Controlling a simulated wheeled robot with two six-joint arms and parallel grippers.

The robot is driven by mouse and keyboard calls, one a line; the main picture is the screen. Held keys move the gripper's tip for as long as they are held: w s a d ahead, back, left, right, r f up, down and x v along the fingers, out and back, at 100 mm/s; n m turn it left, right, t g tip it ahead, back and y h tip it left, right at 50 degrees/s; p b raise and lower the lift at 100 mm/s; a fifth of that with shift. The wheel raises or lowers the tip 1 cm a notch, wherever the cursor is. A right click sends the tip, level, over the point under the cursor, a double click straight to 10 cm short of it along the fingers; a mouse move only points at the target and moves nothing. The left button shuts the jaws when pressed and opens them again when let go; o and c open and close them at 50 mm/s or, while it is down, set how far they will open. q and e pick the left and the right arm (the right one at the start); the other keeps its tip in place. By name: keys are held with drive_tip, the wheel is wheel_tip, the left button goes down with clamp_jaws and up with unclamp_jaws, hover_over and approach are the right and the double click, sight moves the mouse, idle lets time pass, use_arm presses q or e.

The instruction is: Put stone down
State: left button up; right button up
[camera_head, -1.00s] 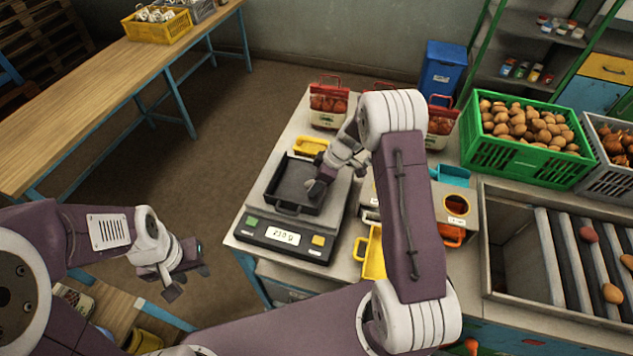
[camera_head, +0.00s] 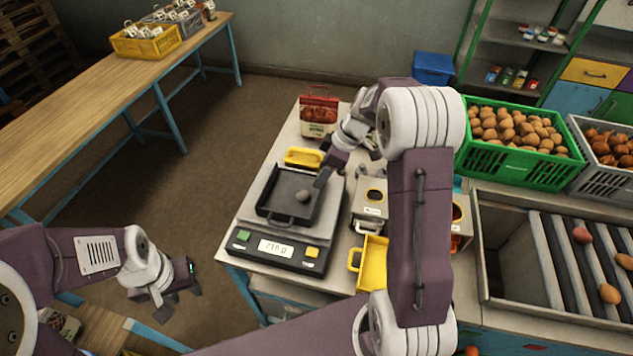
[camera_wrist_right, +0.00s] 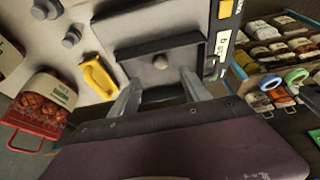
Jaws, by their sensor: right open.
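My right gripper (camera_head: 322,180) is just above the tray's right edge. In its wrist view my right gripper (camera_wrist_right: 160,88) is open, its fingers apart with nothing between them. The scale display (camera_head: 276,248) shows a reading in grams, too small to read surely. My left gripper (camera_head: 177,300) hangs open and empty left of the scale table.
A sack with red handles (camera_head: 318,115) stands behind the scale. Grey weights (camera_wrist_right: 71,38) stand nearby. A green crate (camera_head: 515,165) and roller tray (camera_head: 490,286) are at right.

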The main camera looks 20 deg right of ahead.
drive_tip(key=s+a+f+m+h, duration=0.1)
drive_tip(key=s+m, duration=0.4)
drive_tip(key=s, duration=0.5)
drive_tip(key=s+a+f+m+g+h, duration=0.1)
drive_tip(key=s+a+m+h, duration=0.1)
drive_tip(key=s+m, duration=0.4)
drive_tip(key=s, duration=0.4)
drive_tip(key=shift+s+a+f+h, duration=0.2)
drive_tip(key=shift+f+h, duration=0.1)
drive_tip(key=shift+f, duration=0.1)
